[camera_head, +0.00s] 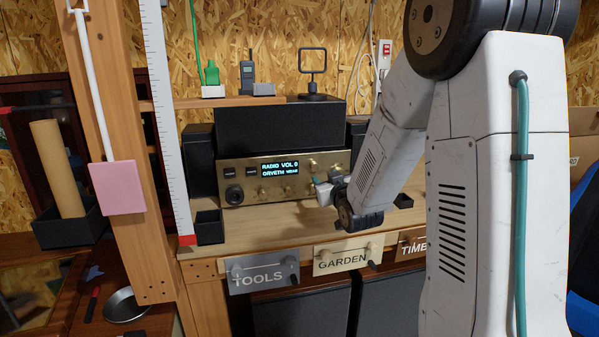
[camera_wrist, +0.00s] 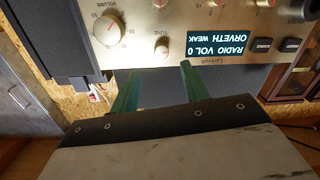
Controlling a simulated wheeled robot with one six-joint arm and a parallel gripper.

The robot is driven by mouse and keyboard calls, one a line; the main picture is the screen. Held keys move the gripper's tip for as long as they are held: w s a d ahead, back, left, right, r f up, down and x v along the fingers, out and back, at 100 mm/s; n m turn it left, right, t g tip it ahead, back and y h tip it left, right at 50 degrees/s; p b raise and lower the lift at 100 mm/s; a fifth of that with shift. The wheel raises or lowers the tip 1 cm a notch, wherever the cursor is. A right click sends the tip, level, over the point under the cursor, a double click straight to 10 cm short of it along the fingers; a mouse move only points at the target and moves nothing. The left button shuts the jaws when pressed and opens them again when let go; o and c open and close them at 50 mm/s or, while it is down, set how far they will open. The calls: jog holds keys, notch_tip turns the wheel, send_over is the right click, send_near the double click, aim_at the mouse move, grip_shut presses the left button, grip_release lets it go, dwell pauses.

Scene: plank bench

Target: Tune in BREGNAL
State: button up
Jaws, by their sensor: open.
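A brass-fronted radio (camera_head: 232,176) stands on the bench. Its lit display (camera_head: 280,168) reads RADIO VOL 0, ORVETH WEAK. The panel and display (camera_wrist: 218,44) appear upside down in the wrist view. There the small knob marked TUNE (camera_wrist: 162,48) lies just beyond and between my fingertips, with a visible gap. The larger VOLUME knob (camera_wrist: 108,29) is to its left. My gripper (camera_wrist: 160,67) is open and empty, its two teal fingers pointing at the panel. In the head view my gripper (camera_head: 317,182) is in front of the panel's right part, which my arm partly hides.
A black speaker (camera_head: 201,160) stands left of the radio, and a black box (camera_head: 260,125) sits on top. A small black bin (camera_head: 209,227) is at the bench's left. TOOLS (camera_head: 262,273) and GARDEN (camera_head: 345,258) labels line the front edge. The bench before the radio is mostly clear.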

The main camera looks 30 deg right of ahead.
aim_at(315, 167)
jog(key=x, duration=0.8)
jog(key=shift+a+r, duration=0.1)
jog(key=shift+r, duration=0.1)
jog(key=shift+c, duration=0.4)
jog(key=c, duration=0.9)
